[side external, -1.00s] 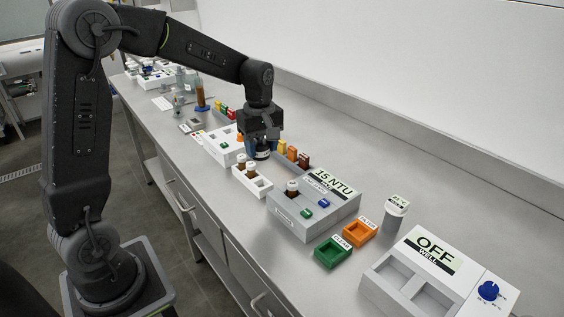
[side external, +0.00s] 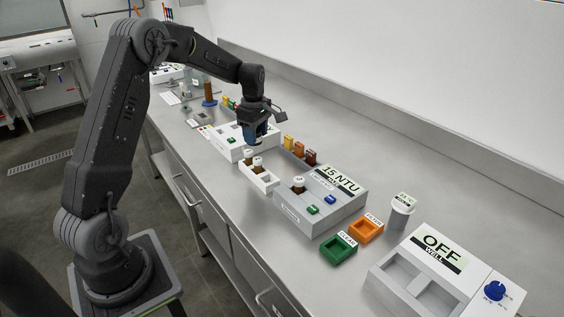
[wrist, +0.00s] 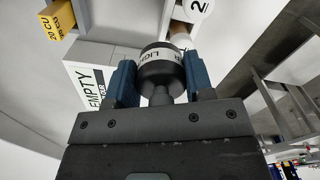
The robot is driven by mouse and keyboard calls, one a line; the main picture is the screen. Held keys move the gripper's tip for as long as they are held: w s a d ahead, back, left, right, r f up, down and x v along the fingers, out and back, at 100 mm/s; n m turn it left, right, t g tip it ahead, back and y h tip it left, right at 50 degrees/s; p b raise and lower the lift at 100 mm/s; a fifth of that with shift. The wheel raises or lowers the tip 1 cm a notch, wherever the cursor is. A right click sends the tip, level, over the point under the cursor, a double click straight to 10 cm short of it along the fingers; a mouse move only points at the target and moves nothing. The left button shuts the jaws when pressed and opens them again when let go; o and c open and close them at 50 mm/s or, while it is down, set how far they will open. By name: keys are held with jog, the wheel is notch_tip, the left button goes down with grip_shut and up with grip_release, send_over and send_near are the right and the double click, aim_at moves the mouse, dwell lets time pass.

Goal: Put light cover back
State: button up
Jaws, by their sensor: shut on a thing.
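The light cover (wrist: 160,72) is a dark round cap with a white band reading "LIGHT" in part. My gripper (wrist: 160,85) is shut on it, with a blue finger on each side. In the side external view my gripper (side external: 260,136) is in the air at the right end of a white box (side external: 236,151), behind the white vial rack. The cover is mostly hidden by the fingers there. The wrist view shows a white box labelled "EMPTY" (wrist: 92,85) to the left of the cover.
The white rack (side external: 262,184) holds brown vials. The grey "15 NTU" meter (side external: 290,219) has a vial in it. Yellow, orange and dark blocks (side external: 299,150) stand behind. A green tray (side external: 338,250), an orange tray (side external: 366,230) and an "OFF" unit (side external: 470,280) lie to the right.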

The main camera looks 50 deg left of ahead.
send_over(282, 169)
notch_tip(282, 169, down, 5)
jog(key=shift+w+r, duration=0.1)
jog(key=shift+w, duration=0.05)
jog(key=shift+f, duration=1.95)
jog(key=o, duration=0.7)
jog(key=shift+f, duration=0.15)
